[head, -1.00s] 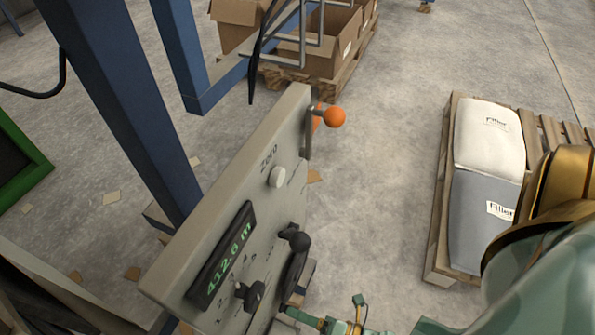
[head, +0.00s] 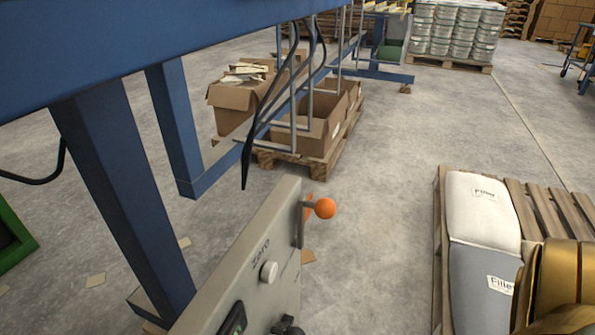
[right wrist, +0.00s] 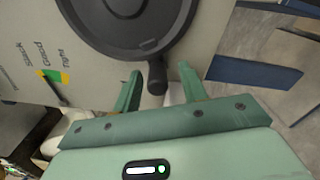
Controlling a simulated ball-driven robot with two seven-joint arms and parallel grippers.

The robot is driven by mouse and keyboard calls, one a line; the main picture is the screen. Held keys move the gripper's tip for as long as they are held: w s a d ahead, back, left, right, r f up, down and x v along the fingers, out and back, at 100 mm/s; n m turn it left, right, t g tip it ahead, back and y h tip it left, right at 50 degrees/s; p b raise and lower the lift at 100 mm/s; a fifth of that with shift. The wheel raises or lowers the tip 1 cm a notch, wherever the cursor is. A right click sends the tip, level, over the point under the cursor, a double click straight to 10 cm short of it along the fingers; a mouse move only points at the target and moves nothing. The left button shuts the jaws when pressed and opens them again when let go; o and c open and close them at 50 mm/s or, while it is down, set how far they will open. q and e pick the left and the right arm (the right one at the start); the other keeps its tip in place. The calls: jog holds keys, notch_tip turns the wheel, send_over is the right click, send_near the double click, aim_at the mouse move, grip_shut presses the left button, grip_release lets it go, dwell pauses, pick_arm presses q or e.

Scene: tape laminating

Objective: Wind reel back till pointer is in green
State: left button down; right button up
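In the right wrist view, my right gripper (right wrist: 160,86) is open, with its two green fingers on either side of a dark crank handle (right wrist: 157,78). Gaps show between handle and fingers. The handle sticks out from the rim of a black reel wheel (right wrist: 128,20) on the grey panel. A gauge (right wrist: 54,77) marked Slack, Good and Tight has a green and yellow band with a dark pointer by it; I cannot tell exactly which colour the tip meets. In the head view, the panel (head: 225,277) shows only its upper part. My left gripper is out of view.
A white Zero knob (head: 268,271) and an orange ball lever (head: 325,208) stand out from the panel. A blue frame (head: 125,190) rises at left. Filler sacks (head: 482,215) lie on a pallet at right.

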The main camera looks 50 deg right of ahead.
jog(key=shift+r, duration=0.1)
dwell(0.4)
jog(key=shift+s+d, duration=0.15)
jog(key=shift+s, duration=0.2)
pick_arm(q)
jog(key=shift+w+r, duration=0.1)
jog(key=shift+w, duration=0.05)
pick_arm(e)
jog(key=v, duration=1.5)
jog(key=shift+s, duration=0.25)
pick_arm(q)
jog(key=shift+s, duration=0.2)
pick_arm(e)
jog(key=shift+d, duration=0.1)
